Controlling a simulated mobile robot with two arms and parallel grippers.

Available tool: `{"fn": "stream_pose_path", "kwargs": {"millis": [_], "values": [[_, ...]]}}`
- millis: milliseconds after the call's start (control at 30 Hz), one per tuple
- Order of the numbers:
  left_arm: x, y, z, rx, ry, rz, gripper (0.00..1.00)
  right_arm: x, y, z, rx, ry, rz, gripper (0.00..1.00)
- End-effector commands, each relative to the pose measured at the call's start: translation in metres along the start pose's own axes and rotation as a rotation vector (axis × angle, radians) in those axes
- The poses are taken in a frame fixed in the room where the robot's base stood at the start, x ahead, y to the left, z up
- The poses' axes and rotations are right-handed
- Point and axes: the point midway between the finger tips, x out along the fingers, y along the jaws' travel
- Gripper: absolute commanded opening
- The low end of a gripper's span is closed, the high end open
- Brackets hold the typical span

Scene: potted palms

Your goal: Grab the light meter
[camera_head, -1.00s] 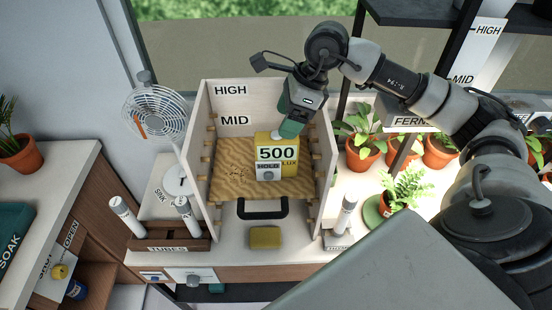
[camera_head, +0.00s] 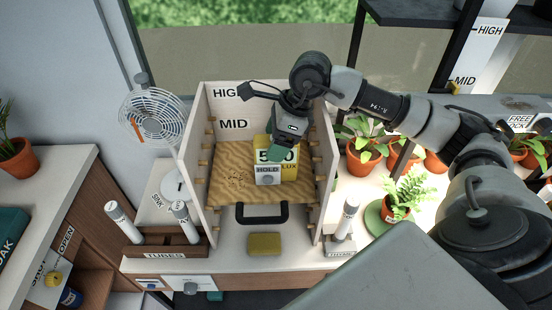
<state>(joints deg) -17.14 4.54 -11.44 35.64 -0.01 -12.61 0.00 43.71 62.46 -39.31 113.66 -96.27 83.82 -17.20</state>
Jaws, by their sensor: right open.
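The light meter (camera_head: 267,174) is a yellow block with a white "500 LUX" display and a "HOLD" button panel. It stands upright on the sand-coloured board (camera_head: 231,188) inside a pale wooden rack marked HIGH and MID. My right gripper (camera_head: 290,153) is open and points down at the meter's upper front. Its greenish fingertips cover part of the display digits. I cannot tell whether they touch the meter. My left gripper is not in view.
A black handle (camera_head: 262,219) and yellow sponge (camera_head: 265,244) lie in front. A fan (camera_head: 155,117) and tube holder (camera_head: 165,250) stand left. Potted plants (camera_head: 397,210) stand right, under the dark shelf.

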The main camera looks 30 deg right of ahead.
Motion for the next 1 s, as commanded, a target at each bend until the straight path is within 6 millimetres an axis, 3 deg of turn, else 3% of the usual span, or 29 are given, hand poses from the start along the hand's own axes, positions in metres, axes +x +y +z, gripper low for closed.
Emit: {"fn": "stream_pose_path", "kwargs": {"millis": [733,767,1000], "values": [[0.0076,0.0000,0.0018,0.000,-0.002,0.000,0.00,0.0036,-0.0002,-0.0016,0.000,0.000,0.000,0.72],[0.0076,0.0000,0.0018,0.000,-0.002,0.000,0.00,0.0036,-0.0002,-0.0016,0.000,0.000,0.000,0.71],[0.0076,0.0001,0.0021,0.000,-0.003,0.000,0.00,0.0036,-0.0002,-0.0016,0.000,0.000,0.000,0.34]]}}
